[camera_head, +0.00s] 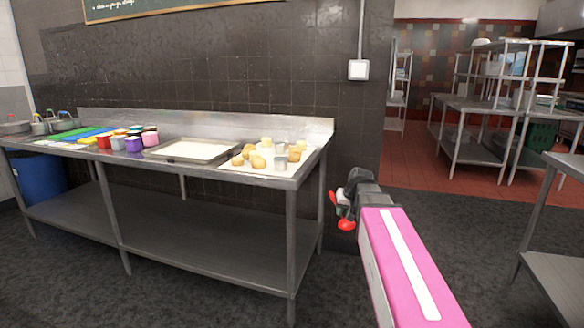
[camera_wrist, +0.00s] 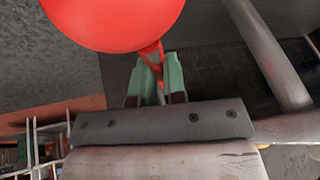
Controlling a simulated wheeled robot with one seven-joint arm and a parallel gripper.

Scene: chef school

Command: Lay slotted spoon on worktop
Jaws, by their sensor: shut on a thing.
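A red spoon (camera_head: 346,225) is held at the end of my arm, to the right of the steel worktop (camera_head: 215,173). In the wrist view the spoon's large round red head (camera_wrist: 112,12) fills the top left, and its thin red handle runs down between the jaws. Slots in the head cannot be made out. My gripper (camera_wrist: 158,80) is shut on the spoon's handle. In the head view my gripper (camera_head: 341,206) is small and partly hidden by my wrist. It is apart from the worktop, beyond its right end.
On the worktop are a metal tray (camera_head: 191,150), a board with several round pale pieces (camera_head: 258,162), colourful cups (camera_head: 134,144) and coloured mats (camera_head: 75,135). Bare steel shows along the front edge. A blue bin (camera_head: 40,178) stands under the left end. Another steel table (camera_head: 567,165) is at the right.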

